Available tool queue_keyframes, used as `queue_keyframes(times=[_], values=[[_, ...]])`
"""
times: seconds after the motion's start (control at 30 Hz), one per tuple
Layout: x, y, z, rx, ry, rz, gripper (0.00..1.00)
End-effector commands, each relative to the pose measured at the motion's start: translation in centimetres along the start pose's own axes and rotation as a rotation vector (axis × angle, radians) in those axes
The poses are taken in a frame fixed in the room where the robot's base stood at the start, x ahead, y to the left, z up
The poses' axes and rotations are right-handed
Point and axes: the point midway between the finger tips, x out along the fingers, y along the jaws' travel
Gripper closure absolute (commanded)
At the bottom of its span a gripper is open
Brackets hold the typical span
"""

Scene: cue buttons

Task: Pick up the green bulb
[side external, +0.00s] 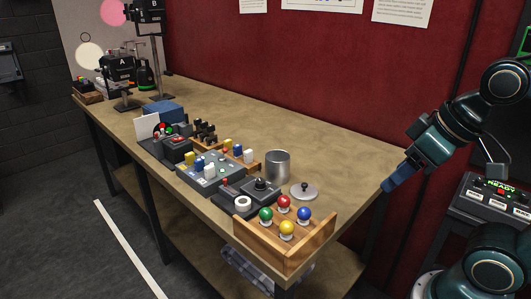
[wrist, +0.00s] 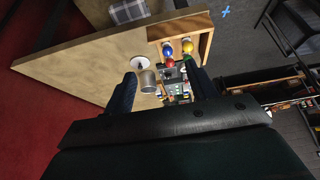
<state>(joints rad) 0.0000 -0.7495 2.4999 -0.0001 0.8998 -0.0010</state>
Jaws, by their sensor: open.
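The green bulb (side external: 265,214) stands upright on a white base in a wooden tray (side external: 262,244) at the table's near corner. Red (side external: 284,201), blue (side external: 304,213) and yellow (side external: 287,228) bulbs stand with it. My gripper (side external: 397,180) is up to the right of the table, well apart from the tray, and holds nothing. In the wrist view my gripper (wrist: 161,73) has its blue fingers spread wide. The green bulb (wrist: 188,58) shows there just past the right fingertip, small and partly hidden.
A metal can (side external: 278,165) and a round lid (side external: 304,190) stand behind the tray. A dark joystick box (side external: 245,201) and a grey button box (side external: 210,173) lie to its left. The table's back right is bare. A control panel (side external: 493,195) stands at the right.

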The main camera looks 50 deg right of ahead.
Motion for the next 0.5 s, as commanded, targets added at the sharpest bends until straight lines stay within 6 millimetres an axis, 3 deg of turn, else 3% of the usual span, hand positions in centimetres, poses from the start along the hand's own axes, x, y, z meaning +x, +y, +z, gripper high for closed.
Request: queue_keyframes(times=[0.27,0.5], values=[[0.7,-0.3,-1.4,-0.080,-0.011,-0.012,0.43],[2.8,-1.1,-4.7,-0.279,-0.029,-0.051,0.43]])
